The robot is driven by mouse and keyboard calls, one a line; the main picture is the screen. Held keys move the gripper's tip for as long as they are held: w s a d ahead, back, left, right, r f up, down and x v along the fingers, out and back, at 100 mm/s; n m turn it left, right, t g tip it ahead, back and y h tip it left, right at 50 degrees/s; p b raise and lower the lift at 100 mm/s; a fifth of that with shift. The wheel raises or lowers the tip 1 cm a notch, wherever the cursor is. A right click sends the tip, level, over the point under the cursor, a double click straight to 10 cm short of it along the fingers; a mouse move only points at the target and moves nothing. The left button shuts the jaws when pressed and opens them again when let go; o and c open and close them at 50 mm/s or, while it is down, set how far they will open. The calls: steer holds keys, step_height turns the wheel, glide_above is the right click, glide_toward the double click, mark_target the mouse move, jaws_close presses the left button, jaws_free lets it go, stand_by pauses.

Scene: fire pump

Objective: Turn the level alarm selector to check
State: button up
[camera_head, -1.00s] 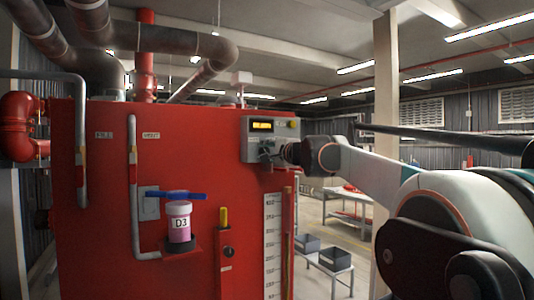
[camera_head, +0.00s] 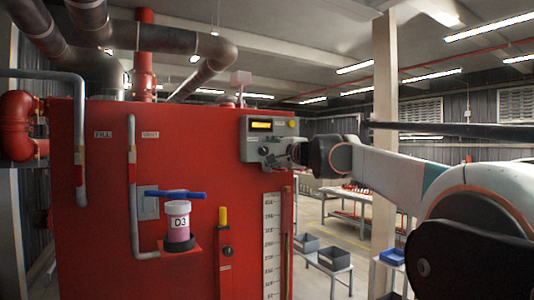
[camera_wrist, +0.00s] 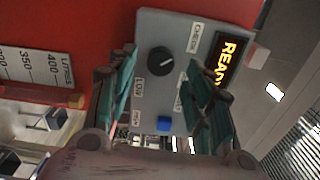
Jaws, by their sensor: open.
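The grey alarm panel (camera_head: 252,153) is on the upper right of the red tank's face. It also fills the middle of the wrist view (camera_wrist: 183,25). Its round black selector knob (camera_wrist: 160,60) has a CHECK label (camera_wrist: 195,36) to its upper right and a LOW label (camera_wrist: 139,90) to its lower left. I cannot make out the knob's pointer. A lit amber display (camera_wrist: 228,61) seems to read READY. My gripper (camera_wrist: 163,60) is open, with its teal fingers on either side of the knob in the picture. Contact is not clear. In the head view my gripper (camera_head: 278,156) is just right of the knob (camera_head: 264,151).
A blue button (camera_wrist: 164,124) is on the panel below the knob in the wrist view. A level scale (camera_head: 271,240) runs down the tank under the panel. A D3 jar (camera_head: 179,222) sits on a tank bracket. Tables with bins (camera_head: 335,258) stand beyond, right.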

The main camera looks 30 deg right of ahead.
steer(key=shift+s, duration=1.9)
